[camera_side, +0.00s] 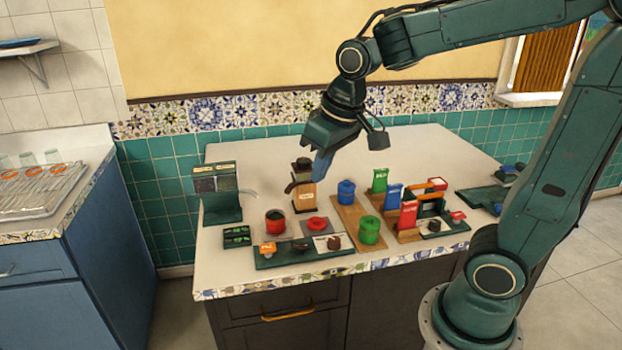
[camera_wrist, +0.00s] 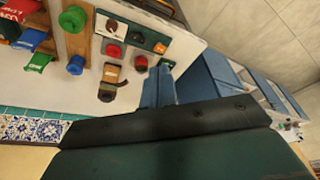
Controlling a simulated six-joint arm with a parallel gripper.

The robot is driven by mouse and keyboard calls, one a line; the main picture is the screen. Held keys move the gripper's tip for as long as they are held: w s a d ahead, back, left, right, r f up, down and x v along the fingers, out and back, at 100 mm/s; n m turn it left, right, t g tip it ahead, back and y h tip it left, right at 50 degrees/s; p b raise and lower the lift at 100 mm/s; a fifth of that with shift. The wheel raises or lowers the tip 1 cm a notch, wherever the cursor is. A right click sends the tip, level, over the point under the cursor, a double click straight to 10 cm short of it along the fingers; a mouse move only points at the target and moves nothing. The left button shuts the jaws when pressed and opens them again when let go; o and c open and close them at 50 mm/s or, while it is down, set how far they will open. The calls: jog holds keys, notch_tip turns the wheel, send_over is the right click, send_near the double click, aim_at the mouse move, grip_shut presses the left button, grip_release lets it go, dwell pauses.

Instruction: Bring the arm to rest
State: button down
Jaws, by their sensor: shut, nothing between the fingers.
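My gripper (camera_side: 322,166) is above the back middle of the white counter (camera_side: 250,160) in the side view, fingers pointing down. Its blue fingers are together and hold nothing. The fingers (camera_wrist: 160,86) also show in the wrist view, over the counter's edge. A tan container (camera_side: 304,197) with a dark top and dark handle stands close beside the fingers in the side view. In the wrist view the tan container (camera_wrist: 110,75) appears left of the fingers, with a gap between. I cannot tell its exact distance from them.
A dark green machine (camera_side: 219,195) stands at left. A red pot (camera_side: 275,222), blue canister (camera_side: 346,192), green canister (camera_side: 369,231) and packets, including a blue one (camera_side: 393,197), crowd the middle and right. A dark tray (camera_side: 268,262) lies in front. The back counter is clear.

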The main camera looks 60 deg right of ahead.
jog(key=s+r+n+t, duration=0.1)
jog(key=s+t, duration=0.1)
jog(key=s, duration=1.1)
jog(key=shift+a+r, duration=0.4)
jog(key=shift+a, duration=0.05)
jog(key=c, duration=2.2)
grip_release()
